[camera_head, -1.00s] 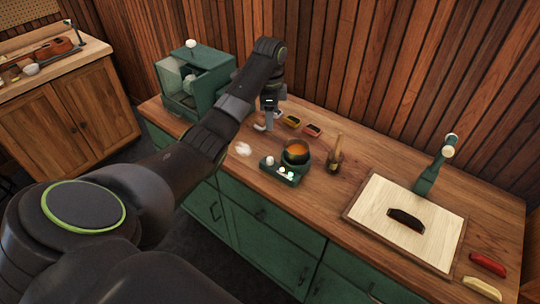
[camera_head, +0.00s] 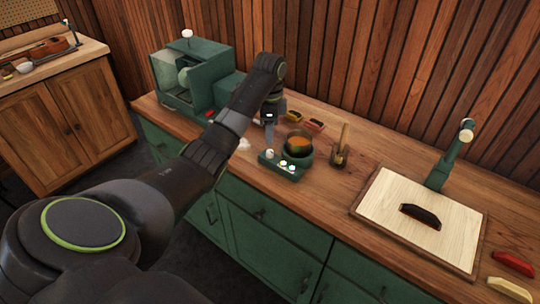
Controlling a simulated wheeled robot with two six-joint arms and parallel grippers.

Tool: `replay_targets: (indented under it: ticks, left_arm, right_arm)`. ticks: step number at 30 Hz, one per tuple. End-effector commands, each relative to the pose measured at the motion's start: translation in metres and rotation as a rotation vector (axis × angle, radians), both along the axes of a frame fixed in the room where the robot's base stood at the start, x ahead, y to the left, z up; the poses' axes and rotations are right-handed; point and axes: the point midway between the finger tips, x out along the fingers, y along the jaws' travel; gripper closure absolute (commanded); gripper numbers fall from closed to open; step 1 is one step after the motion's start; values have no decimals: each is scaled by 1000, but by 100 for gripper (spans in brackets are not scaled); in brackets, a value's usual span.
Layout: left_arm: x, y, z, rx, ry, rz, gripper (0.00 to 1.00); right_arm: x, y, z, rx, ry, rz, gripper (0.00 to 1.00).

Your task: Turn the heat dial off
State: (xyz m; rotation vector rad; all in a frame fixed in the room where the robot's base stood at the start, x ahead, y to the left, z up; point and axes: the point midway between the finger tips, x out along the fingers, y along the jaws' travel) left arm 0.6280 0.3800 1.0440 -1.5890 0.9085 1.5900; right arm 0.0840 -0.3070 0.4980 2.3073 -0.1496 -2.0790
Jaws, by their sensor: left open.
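The small green heater (camera_head: 277,170) stands on the wooden counter with a dark pot (camera_head: 303,157) of orange-brown contents on it. A pale round knob (camera_head: 269,154) is at the left of its front, with small pale, slightly yellow-green spots (camera_head: 288,166) to its right. I cannot tell which of these is the heat dial, or its setting. My left gripper (camera_head: 269,146) points down, open and empty, just above or behind the pale knob. I cannot tell whether it touches it. My right gripper is out of view.
A green machine (camera_head: 190,75) stands at the back left. A small pot with a brush (camera_head: 340,150) is right of the heater. Small coloured trays (camera_head: 315,125) lie behind. A pale board (camera_head: 385,210) with a dark piece and a green stand (camera_head: 450,158) are at the right.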

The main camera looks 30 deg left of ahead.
Motion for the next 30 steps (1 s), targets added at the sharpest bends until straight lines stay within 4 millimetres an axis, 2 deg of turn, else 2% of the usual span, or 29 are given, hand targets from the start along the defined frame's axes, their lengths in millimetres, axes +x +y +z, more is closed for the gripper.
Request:
replay_targets:
  ticks: [1,4,9,15,26,30]
  left_arm:
    - [0,0,-12,0,0,0,54]
    - [0,0,-23,0,0,0,54]
    - [-1,-1,-49,-1,3,0,54]
    - [-1,0,-69,0,2,0,54]
    - [0,0,-75,0,0,0,54]
    - [0,0,-75,0,0,0,71]
  right_arm:
    - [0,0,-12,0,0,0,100]
    - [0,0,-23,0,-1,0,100]
    - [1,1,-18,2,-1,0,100]
    - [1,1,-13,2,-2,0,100]
    - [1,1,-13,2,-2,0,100]
    - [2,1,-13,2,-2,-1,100]
